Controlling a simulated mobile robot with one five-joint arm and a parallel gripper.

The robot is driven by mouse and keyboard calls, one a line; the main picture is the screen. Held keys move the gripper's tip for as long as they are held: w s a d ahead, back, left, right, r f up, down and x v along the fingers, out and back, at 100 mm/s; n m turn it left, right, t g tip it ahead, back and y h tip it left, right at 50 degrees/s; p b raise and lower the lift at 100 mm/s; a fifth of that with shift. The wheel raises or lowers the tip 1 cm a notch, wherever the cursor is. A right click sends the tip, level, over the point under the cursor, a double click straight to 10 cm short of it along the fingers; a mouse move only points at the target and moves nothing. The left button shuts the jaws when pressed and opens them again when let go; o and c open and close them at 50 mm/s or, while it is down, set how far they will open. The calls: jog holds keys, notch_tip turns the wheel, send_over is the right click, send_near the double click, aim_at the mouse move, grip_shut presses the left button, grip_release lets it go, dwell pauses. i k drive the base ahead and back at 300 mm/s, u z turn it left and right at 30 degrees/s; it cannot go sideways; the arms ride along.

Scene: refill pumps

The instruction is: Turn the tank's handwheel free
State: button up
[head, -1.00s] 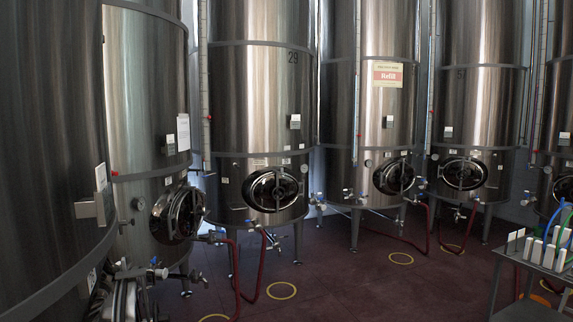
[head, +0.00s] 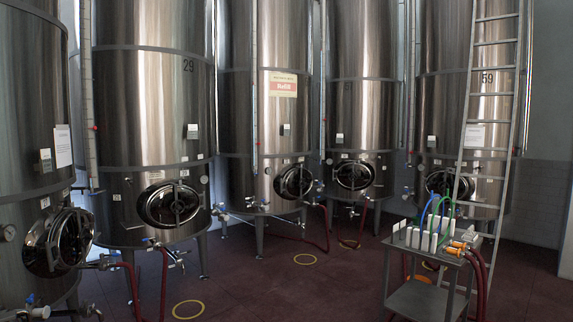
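Several tall steel tanks stand in a curved row in the head view. The tank with the "Refill" sign (head: 283,84) is near the middle, and its round hatch with a handwheel (head: 295,181) is low on its front right. Tank 29 (head: 150,110) stands left of it, with a larger hatch and wheel (head: 172,204). Other hatches show on the far-left tank (head: 58,243), the tank right of the sign (head: 355,175) and tank 59 (head: 440,183). My gripper is not in view. Whether any wheel is tight or loose cannot be seen.
A grey cart (head: 425,293) with white pumps and coloured hoses stands at the right. A ladder (head: 483,130) leans at tank 59. Red hoses (head: 320,235) hang to the floor near the tanks. The dark red floor (head: 275,290) is open in the middle, with yellow rings (head: 188,309).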

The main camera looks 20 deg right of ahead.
aim_at(301, 183)
jog(key=z, duration=0.2)
jog(key=i, duration=1.3)
jog(key=z, duration=0.65)
jog(key=i, duration=4.95)
jog(key=u, duration=0.8)
jog(key=i, duration=2.1)
jog(key=u, duration=0.4)
jog(key=k, duration=0.75)
jog(key=u, duration=0.2)
jog(key=i, duration=0.7)
jog(key=z, duration=0.05)
